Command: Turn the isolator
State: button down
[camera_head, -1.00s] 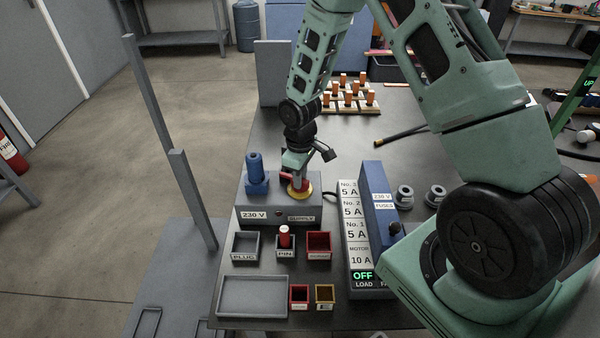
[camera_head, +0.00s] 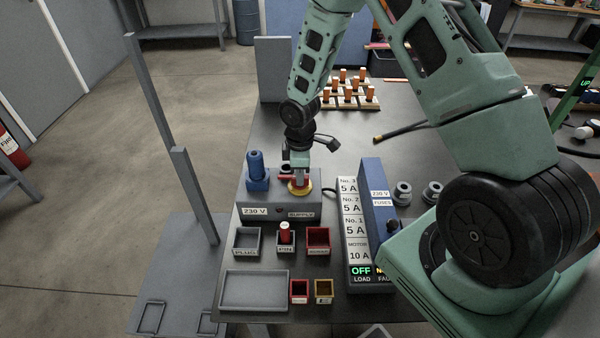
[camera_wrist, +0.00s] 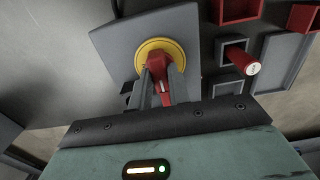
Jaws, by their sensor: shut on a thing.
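The isolator is a red handle (camera_wrist: 161,62) on a round yellow plate (camera_wrist: 150,50), on top of the grey supply box (camera_head: 268,211) labelled 230 V and SUPPLY. In the head view the yellow plate (camera_head: 301,190) shows under my gripper (camera_head: 299,177), which reaches down to it from above. In the wrist view my gripper (camera_wrist: 161,92) has its two fingers closed on the red handle. The fingers hide part of the handle in both views.
A blue plug (camera_head: 257,172) stands beside the isolator on the box. Trays, one holding a red pin (camera_head: 285,232), sit in front. The fuse panel (camera_head: 357,240) with a green OFF display is to the right. Wooden pieces with orange tops (camera_head: 350,92) are behind.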

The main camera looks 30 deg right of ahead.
jog(key=c, duration=1.3)
grip_release()
notch_tip(320, 180, up, 18)
jog(key=shift+f, duration=0.25)
jog(key=shift+a, duration=0.1)
